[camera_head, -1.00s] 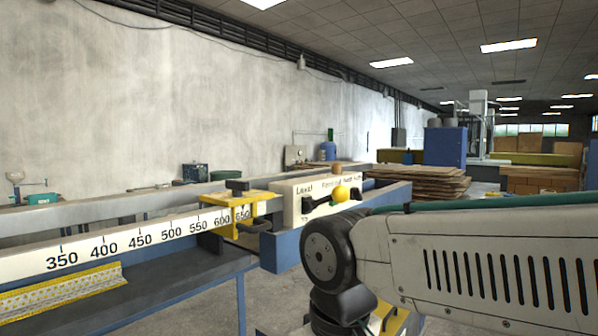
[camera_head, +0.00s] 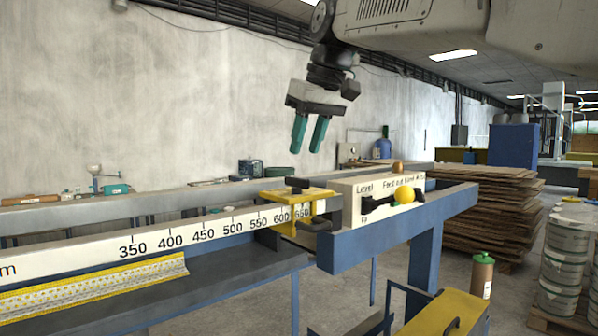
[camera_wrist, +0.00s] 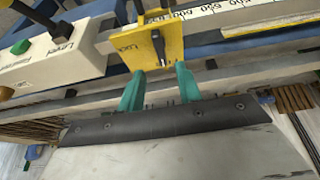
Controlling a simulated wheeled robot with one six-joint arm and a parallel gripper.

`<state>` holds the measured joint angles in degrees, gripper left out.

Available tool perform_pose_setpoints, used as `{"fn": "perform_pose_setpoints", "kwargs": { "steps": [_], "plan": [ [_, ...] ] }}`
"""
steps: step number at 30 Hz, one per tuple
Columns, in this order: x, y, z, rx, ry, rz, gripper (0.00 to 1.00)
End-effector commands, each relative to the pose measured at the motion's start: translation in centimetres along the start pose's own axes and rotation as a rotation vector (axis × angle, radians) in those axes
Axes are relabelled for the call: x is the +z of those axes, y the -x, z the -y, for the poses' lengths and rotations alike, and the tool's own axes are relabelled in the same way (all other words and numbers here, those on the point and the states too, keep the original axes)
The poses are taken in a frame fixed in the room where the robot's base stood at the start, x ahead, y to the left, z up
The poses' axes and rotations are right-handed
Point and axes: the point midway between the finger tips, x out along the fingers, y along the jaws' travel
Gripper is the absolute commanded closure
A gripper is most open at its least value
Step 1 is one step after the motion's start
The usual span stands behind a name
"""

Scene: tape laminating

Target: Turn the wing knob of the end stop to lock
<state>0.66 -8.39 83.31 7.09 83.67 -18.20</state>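The yellow end stop (camera_head: 272,197) sits on the ruler rail near the 600 and 650 marks, with a black wing knob (camera_head: 297,182) on top. In the wrist view the yellow plate of the end stop (camera_wrist: 175,50) shows a "Lock" label and a dark, narrow wing knob (camera_wrist: 158,47), its long side running roughly up and down the picture. My gripper (camera_head: 309,147) points down above the end stop, clear of it. Its two green fingers are apart and empty; they also show in the wrist view (camera_wrist: 160,80), below the knob in the picture.
A white lever box (camera_head: 348,205) with a yellow ball knob (camera_head: 405,196) stands right of the end stop. A yellow angled strip (camera_head: 95,285) lies on the grey table at left. Stacked boards (camera_head: 490,215) stand at right. The air around my gripper is clear.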

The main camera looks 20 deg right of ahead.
Motion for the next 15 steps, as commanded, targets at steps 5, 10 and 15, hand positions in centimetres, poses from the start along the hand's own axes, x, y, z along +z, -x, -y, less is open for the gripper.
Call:
{"fn": "perform_pose_setpoints", "kwargs": {
  "steps": [5, 10, 15],
  "plan": [
    [0.1, -3.0, 0.0, -0.001, -0.001, 0.003, 0.65],
    [0.1, -5.4, 0.1, -0.001, -0.001, 0.003, 0.65],
    [0.1, -6.6, 0.1, 0.000, -0.001, 0.001, 0.65]
  ]
}}
